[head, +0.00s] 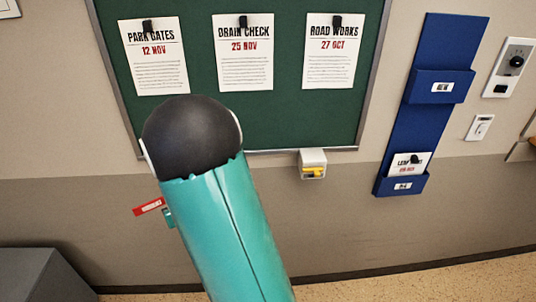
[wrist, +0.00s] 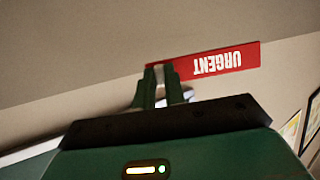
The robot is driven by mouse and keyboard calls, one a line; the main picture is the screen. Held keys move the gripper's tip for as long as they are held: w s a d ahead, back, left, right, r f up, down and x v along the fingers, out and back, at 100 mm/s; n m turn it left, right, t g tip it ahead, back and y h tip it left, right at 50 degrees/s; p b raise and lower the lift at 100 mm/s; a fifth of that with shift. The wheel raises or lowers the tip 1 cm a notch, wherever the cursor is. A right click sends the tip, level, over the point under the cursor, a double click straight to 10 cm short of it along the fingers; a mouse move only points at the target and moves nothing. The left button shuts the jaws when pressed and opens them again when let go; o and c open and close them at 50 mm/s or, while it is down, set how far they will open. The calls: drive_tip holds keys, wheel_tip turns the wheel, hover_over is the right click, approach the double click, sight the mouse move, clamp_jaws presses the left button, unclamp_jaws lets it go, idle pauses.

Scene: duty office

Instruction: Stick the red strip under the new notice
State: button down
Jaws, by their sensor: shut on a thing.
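The red strip (head: 149,207) is held below the lower left of the green board (head: 300,120). In the wrist view the strip (wrist: 225,60) reads URGENT upside down. My gripper (wrist: 160,75) is shut on one end of it; in the head view the gripper (head: 167,214) is mostly hidden behind my arm. Three notices hang under black clips: PARK GATES 12 NOV (head: 155,70), DRAIN CHECK 25 NOV (head: 245,68) and ROAD WORKS 27 OCT (head: 332,65). The strip is apart from all three. Nothing on them marks which is new.
A white holder with a yellow part (head: 313,165) sits under the board. A blue wall rack (head: 420,105) at right has an empty-looking upper pocket labelled NEW and a notice (head: 408,163) in its lower pocket. A grey box (head: 45,275) stands at lower left.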

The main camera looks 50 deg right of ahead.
drive_tip(key=s+d+r+m+g+h, duration=0.2)
drive_tip(key=s+d+r+m+h, duration=0.1)
drive_tip(key=s+d+r, duration=0.7)
drive_tip(key=s+d+r+m+g+h, duration=0.2)
drive_tip(key=s+d+r+m+h, duration=0.1)
drive_tip(key=s+d+r, duration=0.65)
drive_tip(key=shift+s+x, duration=0.25)
drive_tip(key=shift+x, duration=3.1)
drive_tip(key=shift+w+d+f, duration=0.1)
drive_tip(key=shift+w+d, duration=0.05)
drive_tip(key=shift+d, duration=0.2)
drive_tip(key=c, duration=1.4)
unclamp_jaws()
drive_tip(key=shift+a, duration=0.1)
